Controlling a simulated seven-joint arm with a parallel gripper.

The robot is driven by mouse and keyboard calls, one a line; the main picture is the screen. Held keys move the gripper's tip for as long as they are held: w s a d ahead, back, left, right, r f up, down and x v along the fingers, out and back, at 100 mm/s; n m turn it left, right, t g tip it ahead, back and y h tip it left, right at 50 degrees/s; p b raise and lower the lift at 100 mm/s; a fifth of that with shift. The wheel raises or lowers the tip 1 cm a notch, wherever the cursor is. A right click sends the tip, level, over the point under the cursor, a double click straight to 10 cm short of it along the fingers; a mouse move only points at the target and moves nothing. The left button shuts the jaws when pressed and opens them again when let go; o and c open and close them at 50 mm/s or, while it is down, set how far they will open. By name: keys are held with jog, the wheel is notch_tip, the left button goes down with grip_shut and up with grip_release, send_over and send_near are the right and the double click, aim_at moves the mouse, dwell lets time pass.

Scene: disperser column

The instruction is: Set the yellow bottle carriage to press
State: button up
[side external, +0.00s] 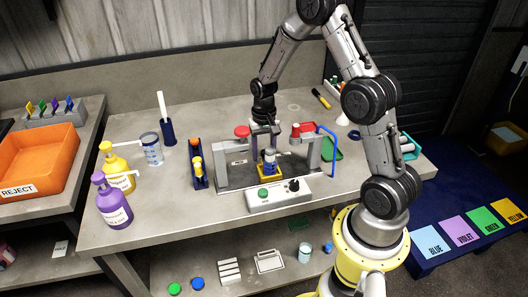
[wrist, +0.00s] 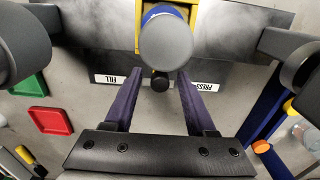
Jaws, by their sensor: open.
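The yellow bottle carriage (side external: 268,169) sits on the grey disperser base between its two uprights and holds a blue bottle (side external: 270,156). In the wrist view, the carriage's yellow edge (wrist: 137,28) shows beside the bottle's round grey top (wrist: 166,42). A black knob (wrist: 160,83) is on the carriage's near side. The carriage lies between the FILL label (wrist: 109,79) and the PRESS label (wrist: 207,87). My gripper (wrist: 160,75) is open, with one finger on each side of the knob and gaps visible. In the side view my gripper (side external: 265,132) is behind the bottle.
A control box (side external: 279,195) with a green button and black knob stands in front. Orange-capped vials (side external: 197,168) stand left of the disperser. A red-topped post (side external: 302,131) and blue tube (side external: 331,140) are at right. Yellow and purple dispensers (side external: 112,203) stand farther left.

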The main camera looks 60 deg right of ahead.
jog(key=shift+f, duration=0.1)
grip_shut()
dwell(1.4)
